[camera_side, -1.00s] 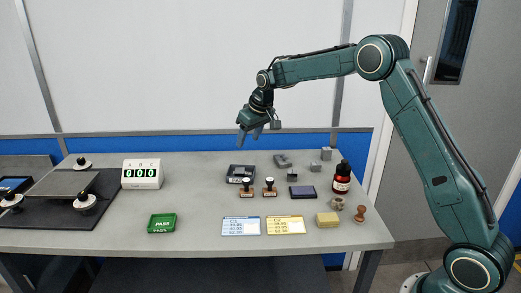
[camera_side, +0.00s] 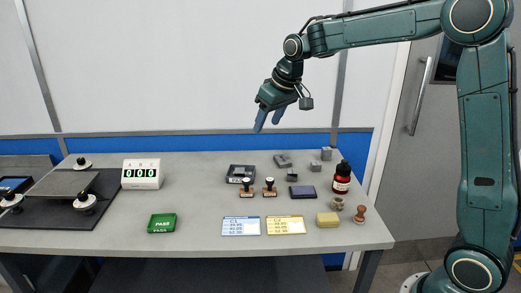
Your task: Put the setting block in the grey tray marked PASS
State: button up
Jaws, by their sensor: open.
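The tray marked PASS (camera_side: 162,223) is green in the picture, not grey, and lies at the front left of the bench, with nothing visible in it. A dark grey tray (camera_side: 231,180) farther back has a label too small to read surely and a grey piece inside. Several small grey blocks stand at the back right: one behind (camera_side: 326,153), one in the middle (camera_side: 315,167) and a darker one (camera_side: 292,175). I cannot tell which is the setting block. My gripper (camera_side: 268,122) is open and empty, high above the back of the bench, fingers pointing down.
Two stamps (camera_side: 269,188), an ink pad (camera_side: 302,192), a dark red bottle (camera_side: 342,178), a yellow block (camera_side: 327,219) and two cards (camera_side: 241,226) crowd the right. A counter box (camera_side: 142,174) stands left. Bare bench surrounds the PASS tray.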

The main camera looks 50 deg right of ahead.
jog(key=s+a, duration=0.2)
jog(key=s, duration=1.4)
jog(key=s+a, duration=0.3)
jog(key=s, duration=1.3)
jog(key=shift+f+t, duration=0.4)
